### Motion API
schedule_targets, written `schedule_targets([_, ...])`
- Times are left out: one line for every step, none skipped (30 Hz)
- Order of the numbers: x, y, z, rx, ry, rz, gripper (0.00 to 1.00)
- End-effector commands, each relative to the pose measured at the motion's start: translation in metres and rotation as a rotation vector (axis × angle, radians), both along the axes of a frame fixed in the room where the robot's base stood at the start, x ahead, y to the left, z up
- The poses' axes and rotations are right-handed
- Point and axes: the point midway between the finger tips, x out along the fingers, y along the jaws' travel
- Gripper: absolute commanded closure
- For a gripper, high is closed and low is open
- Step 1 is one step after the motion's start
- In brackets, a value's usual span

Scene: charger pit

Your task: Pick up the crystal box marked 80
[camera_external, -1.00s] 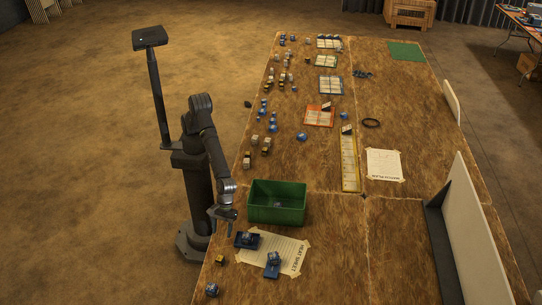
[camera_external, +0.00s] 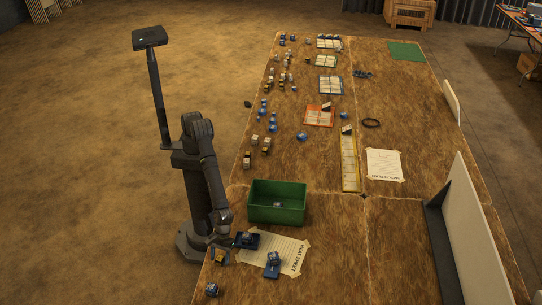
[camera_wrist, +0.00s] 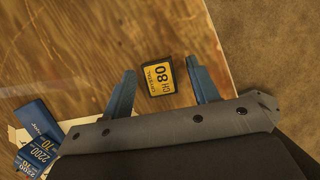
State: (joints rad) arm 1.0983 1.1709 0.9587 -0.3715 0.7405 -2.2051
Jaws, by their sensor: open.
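The crystal box (camera_wrist: 157,75) is small and black with a yellow label reading "CH 80" and "CRYSTAL". It lies on the bare wood near the table edge, and its yellow top shows in the external view (camera_external: 219,257). My gripper (camera_wrist: 160,70) is open in the wrist view, with one blue finger on each side of the box. Gaps show between the box and both fingers. In the external view my gripper (camera_external: 228,246) is low over the table beside the box and partly covers it.
Blue packs marked "2200" (camera_wrist: 38,150) lie just left of my gripper. They are near the paper sheet (camera_external: 285,245). A green bin (camera_external: 290,213) stands behind. A dark blue round item (camera_external: 211,289) is nearer the front. The table edge (camera_wrist: 222,55) is just right of the box.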

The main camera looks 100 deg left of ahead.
Motion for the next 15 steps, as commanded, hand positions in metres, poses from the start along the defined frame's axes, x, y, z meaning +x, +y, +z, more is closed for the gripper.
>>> schedule_targets([-0.0003,-0.0017,-0.003,-0.001,0.0,0.0,0.45])
schedule_targets([-0.0003,-0.0023,-0.004,-0.001,-0.001,0.0,0.45])
schedule_targets([-0.0004,-0.0027,-0.0048,-0.001,-0.001,0.0,0.45])
schedule_targets([-0.0004,-0.0029,-0.0052,-0.001,-0.001,0.0,0.45])
schedule_targets([-0.0003,-0.0028,-0.0053,-0.001,-0.001,0.0,0.45])
schedule_targets([-0.0003,-0.0028,-0.0051,-0.001,-0.001,0.0,0.45])
schedule_targets([-0.0003,-0.0028,-0.0051,-0.001,-0.001,0.0,0.45])
schedule_targets([-0.0003,-0.0027,-0.0052,-0.001,-0.001,0.0,0.45])
schedule_targets([-0.0003,-0.0026,-0.0051,-0.001,-0.001,0.0,0.45])
schedule_targets([-0.0003,-0.0026,-0.0051,-0.001,-0.001,0.0,0.49])
schedule_targets([-0.0003,-0.0025,-0.005,-0.001,-0.001,0.0,0.55])
schedule_targets([-0.0003,-0.0025,-0.005,-0.001,-0.001,0.0,0.63])
schedule_targets([-0.0003,-0.0025,-0.005,-0.001,-0.001,0.0,0.69])
schedule_targets([-0.0002,-0.0025,-0.005,-0.001,-0.001,0.0,0.75])
schedule_targets([-0.0002,-0.0025,-0.0049,-0.001,-0.001,0.0,0.83])
